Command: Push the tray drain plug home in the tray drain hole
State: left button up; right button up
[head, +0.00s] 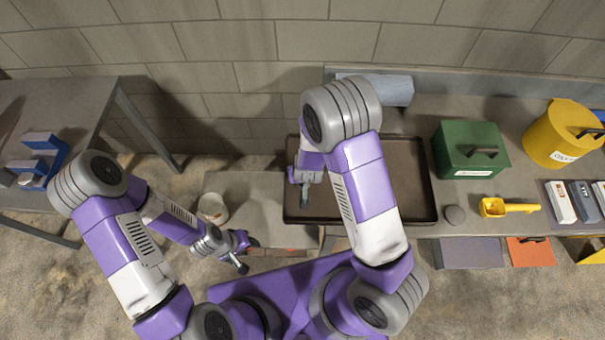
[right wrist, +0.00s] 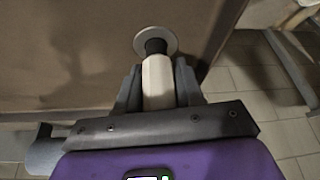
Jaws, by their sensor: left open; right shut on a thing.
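The dark shallow tray (head: 408,208) lies on the bench in the head view. My right gripper (head: 304,193) is over its left end, pointing down. In the right wrist view my right gripper (right wrist: 158,88) is shut on the pale body of the drain plug (right wrist: 158,82). The plug's black end (right wrist: 156,46) overlaps a pale round ring (right wrist: 142,41) on the tray floor (right wrist: 70,60). The drain hole itself is hidden behind the plug; I cannot tell how deep the plug sits. My left gripper (head: 242,256) is open and empty, low in front of the bench.
A green box (head: 462,149), a yellow can (head: 556,135) and a yellow scoop (head: 508,208) stand right of the tray. A white cup (head: 212,207) is to its left. A grey table (head: 60,105) with a blue fixture (head: 42,160) is far left.

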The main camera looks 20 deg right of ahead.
jog(key=shift+f+b, duration=0.4)
jog(key=shift+f, duration=0.2)
jog(key=o, duration=1.2)
jog(key=shift+p+v, duration=1.15)
jog(key=shift+v, duration=2.7)
